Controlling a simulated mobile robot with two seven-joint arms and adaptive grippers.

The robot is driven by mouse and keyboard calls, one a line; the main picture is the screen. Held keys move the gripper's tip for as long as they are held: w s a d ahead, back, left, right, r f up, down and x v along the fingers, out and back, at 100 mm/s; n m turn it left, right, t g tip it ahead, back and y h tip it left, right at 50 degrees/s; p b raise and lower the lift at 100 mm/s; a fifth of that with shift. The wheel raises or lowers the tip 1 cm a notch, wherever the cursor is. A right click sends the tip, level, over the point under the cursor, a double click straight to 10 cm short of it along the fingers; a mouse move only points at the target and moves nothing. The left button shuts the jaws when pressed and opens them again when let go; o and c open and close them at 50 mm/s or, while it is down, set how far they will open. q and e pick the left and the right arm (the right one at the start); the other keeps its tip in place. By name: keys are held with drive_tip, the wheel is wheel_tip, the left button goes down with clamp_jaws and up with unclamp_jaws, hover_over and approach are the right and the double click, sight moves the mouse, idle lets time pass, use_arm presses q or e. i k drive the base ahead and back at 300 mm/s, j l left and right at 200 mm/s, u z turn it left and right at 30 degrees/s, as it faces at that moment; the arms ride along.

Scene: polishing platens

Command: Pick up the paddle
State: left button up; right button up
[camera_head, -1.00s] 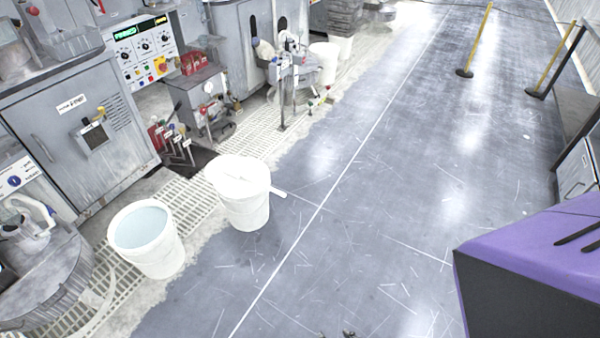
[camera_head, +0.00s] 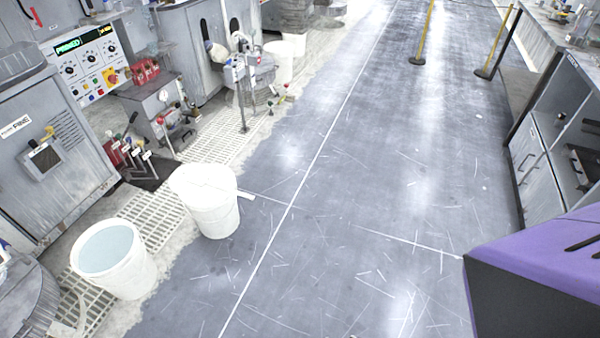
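I cannot make out a paddle for certain. A short white bar (camera_head: 246,195) sticks out to the right of the white bucket (camera_head: 208,212); it may be a handle, but most of it is hidden behind the bucket. That bucket looks covered or filled with something white. A second white bucket (camera_head: 128,281) beside it holds pale blue liquid (camera_head: 107,248). Neither of my grippers shows in this view.
Grey machine cabinets (camera_head: 48,150) and a control panel (camera_head: 88,60) line the left. A grey bench (camera_head: 560,130) runs along the right. Barrier posts (camera_head: 425,35) stand at the back. The scratched grey floor (camera_head: 350,230) between is clear.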

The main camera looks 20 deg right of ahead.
sight(197, 179)
drive_tip(key=i+j+z, duration=0.1)
drive_tip(key=i+j, duration=0.25)
drive_tip(key=i, duration=0.25)
drive_tip(key=i+j+z, duration=0.15)
drive_tip(key=i+j, duration=0.25)
drive_tip(key=i, duration=0.25)
drive_tip(key=i+j+z, duration=0.1)
drive_tip(key=i+j, duration=0.35)
drive_tip(key=i, duration=0.1)
